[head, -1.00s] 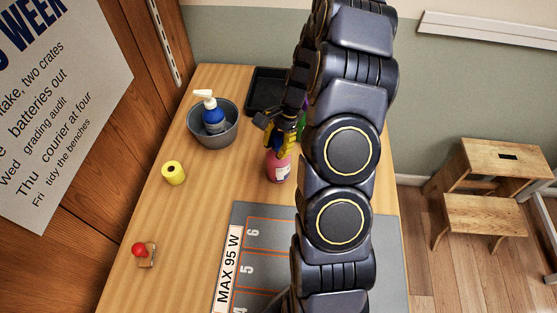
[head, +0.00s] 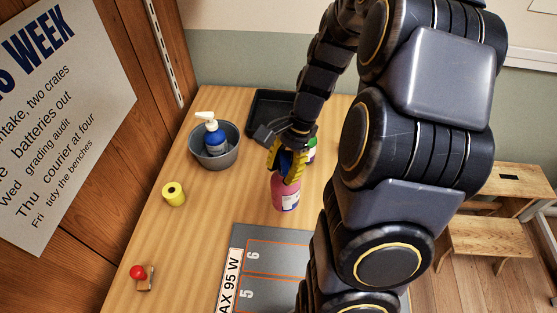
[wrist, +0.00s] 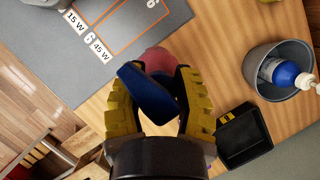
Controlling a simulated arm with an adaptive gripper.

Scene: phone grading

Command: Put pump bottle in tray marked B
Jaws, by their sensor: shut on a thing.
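A blue bottle with a white pump top (head: 213,138) stands in a grey bowl (head: 233,158) at the back left of the bench; it also shows in the wrist view (wrist: 286,74). My gripper (head: 286,162) has its yellow fingers closed around a dark blue piece (wrist: 150,95), which appears to be the top of a pink bottle (head: 286,194). The pink bottle is upright below the fingers; whether it touches the bench I cannot tell. A black tray (head: 258,128) lies behind my gripper. In the wrist view the tray has a yellow patch (wrist: 228,117); no letter is readable.
A green-and-white thing (head: 311,150) is partly hidden behind my gripper. A yellow roll (head: 174,194) and a red-knobbed wooden piece (head: 141,277) lie along the left. A grey mat (head: 245,240) with orange outlined slots covers the front. Bench between roll and mat is clear.

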